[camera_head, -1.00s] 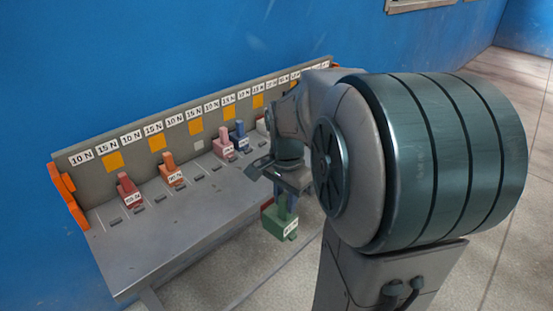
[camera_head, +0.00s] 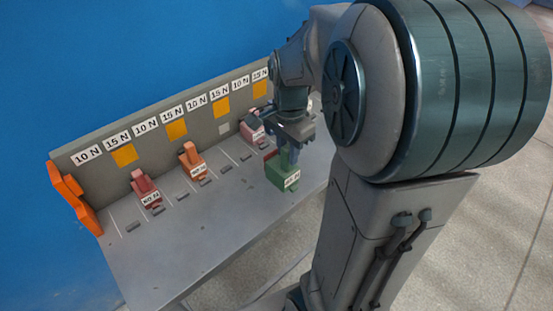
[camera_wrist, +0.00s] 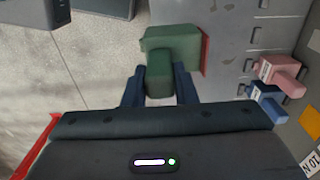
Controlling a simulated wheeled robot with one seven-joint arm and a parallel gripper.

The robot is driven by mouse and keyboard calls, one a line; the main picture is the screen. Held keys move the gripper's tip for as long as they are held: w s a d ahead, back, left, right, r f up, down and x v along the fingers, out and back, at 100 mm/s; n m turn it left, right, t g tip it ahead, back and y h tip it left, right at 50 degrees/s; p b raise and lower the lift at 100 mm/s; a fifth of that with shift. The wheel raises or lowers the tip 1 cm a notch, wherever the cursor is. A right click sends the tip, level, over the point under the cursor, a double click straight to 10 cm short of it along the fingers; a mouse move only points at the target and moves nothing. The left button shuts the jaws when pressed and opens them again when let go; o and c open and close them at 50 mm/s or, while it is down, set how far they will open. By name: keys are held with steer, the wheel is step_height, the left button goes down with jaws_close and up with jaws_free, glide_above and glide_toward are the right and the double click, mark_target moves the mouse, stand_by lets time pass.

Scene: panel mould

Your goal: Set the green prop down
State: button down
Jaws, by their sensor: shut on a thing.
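My gripper (camera_head: 290,150) is shut on the green prop (camera_head: 281,174), a blocky piece with a white label on its side. In the wrist view the gripper (camera_wrist: 159,88) has one finger on each side of the prop's narrower upper part, with its wider body (camera_wrist: 172,38) beyond. In the head view the prop overlaps the front part of the grey bench (camera_head: 200,230). In the wrist view it spans the bench's edge, with floor to its left. A red strip (camera_wrist: 205,52) shows along its right side. I cannot tell whether its underside touches anything.
On the bench stand a red prop (camera_head: 146,188), an orange prop (camera_head: 193,160) and a pink prop (camera_head: 254,128). A blue prop (camera_wrist: 268,100) shows beside the pink one in the wrist view. Labels and orange squares line the back panel (camera_head: 200,130). The front left bench top is bare.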

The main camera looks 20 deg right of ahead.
steer(key=w+a+f+p, duration=0.1)
steer(key=w+a+f, duration=0.3)
steer(key=a+f, duration=0.4)
steer(key=shift+a+f, duration=0.35)
steer(key=shift+f, duration=0.55)
steer(key=shift+f, duration=0.2)
steer(key=c, duration=1.2)
jaws_free()
steer(key=shift+o, duration=0.2)
steer(key=shift+r, duration=0.1)
